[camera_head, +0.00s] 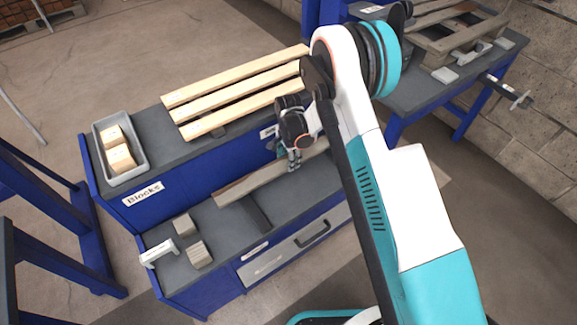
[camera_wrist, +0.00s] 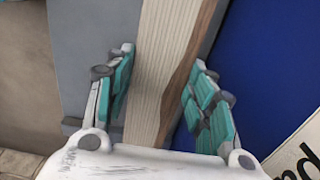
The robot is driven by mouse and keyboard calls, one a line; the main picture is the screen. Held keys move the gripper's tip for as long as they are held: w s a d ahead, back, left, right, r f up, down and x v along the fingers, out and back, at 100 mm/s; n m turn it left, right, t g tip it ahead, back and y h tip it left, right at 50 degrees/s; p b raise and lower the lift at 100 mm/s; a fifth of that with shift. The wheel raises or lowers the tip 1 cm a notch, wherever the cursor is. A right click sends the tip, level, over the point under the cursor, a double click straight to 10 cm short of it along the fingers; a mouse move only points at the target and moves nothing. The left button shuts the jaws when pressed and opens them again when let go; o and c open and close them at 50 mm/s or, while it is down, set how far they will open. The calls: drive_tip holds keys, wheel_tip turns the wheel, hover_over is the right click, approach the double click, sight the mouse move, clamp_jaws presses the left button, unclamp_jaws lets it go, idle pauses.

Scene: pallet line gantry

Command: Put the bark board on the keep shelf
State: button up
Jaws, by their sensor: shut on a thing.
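The bark board (camera_head: 245,183) is a long board over the lower tier of the blue bench, sloping up to the right. Its right end is hidden behind my arm. In the wrist view the board (camera_wrist: 160,55) is pale, with a brown bark strip along its right edge. My gripper (camera_head: 294,163) is shut on it, one teal finger on each side, also seen in the wrist view (camera_wrist: 163,85). I cannot tell whether the board touches the support below. No label readable as the keep shelf shows; a label in the wrist view (camera_wrist: 300,158) is cut off.
Three pale boards (camera_head: 240,92) lie on the upper tier (camera_head: 165,160), beside a grey bin (camera_head: 142,165) of blocks. A dark bar (camera_head: 254,212), small blocks (camera_head: 199,254) and a white bracket (camera_head: 160,252) are on the lower tier. A pallet (camera_head: 455,35) stands on the right bench.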

drive_tip(key=shift+f+b, duration=0.65)
drive_tip(key=shift+f, duration=1.3)
drive_tip(key=shift+f, duration=0.15)
drive_tip(key=o, duration=1.2)
drive_tip(key=shift+o, duration=0.2)
wheel_tip(320, 180, up, 12)
drive_tip(key=p, duration=0.4)
drive_tip(key=shift+r, duration=0.2)
